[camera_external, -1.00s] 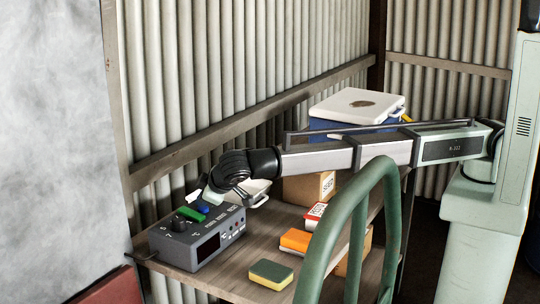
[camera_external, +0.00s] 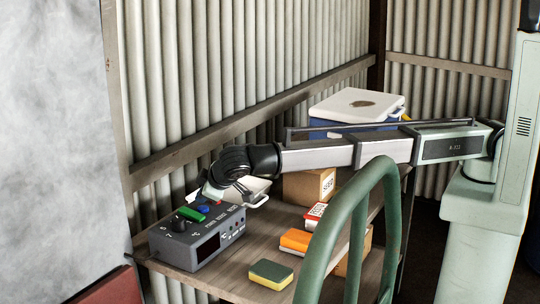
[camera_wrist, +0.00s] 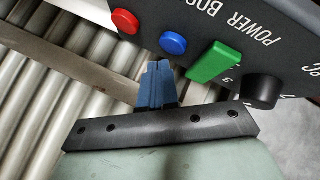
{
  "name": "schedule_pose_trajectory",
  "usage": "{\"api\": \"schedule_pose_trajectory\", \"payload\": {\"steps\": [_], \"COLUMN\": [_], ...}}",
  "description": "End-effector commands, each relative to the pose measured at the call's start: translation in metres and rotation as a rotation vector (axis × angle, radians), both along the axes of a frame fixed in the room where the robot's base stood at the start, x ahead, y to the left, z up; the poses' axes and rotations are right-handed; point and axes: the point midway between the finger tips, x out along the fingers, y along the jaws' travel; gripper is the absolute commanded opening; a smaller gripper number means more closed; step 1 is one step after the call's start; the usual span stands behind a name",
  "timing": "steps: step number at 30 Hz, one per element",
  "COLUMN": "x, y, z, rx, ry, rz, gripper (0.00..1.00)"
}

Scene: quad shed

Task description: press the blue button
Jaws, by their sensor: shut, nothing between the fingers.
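The blue button (camera_wrist: 173,43) is a round button on the dark grey power box (camera_external: 196,246), between a red button (camera_wrist: 125,21) and a green switch (camera_wrist: 214,62). In the external view the blue button (camera_external: 204,209) shows on the box's top, close to the end of my arm. My gripper (camera_wrist: 158,68) is shut and empty. In the wrist view its blue fingertips appear just below the blue button, with a small gap in the picture. Whether they touch it I cannot tell. In the external view the fingertips are hard to make out.
A black knob (camera_wrist: 261,91) is beside the green switch. The box stands on a wooden bench (camera_external: 232,270) against a corrugated wall. A sponge (camera_external: 271,274), an orange item (camera_external: 296,240), cardboard boxes (camera_external: 308,186) and a white-lidded cooler (camera_external: 357,104) are to the right. A green rail (camera_external: 340,225) stands in front.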

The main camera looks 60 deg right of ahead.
Motion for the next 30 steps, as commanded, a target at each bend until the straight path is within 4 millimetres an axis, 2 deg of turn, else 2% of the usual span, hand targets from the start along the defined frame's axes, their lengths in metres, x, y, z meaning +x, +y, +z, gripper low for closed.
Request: {"api": "schedule_pose_trajectory", "payload": {"steps": [11, 30], "x": [0.000, 0.000], "y": [0.000, 0.000], "z": [0.006, 0.056], "rx": [0.000, 0.000], "ry": [-0.001, -0.001], "rz": [0.001, 0.001], "gripper": [0.00, 0.00]}}
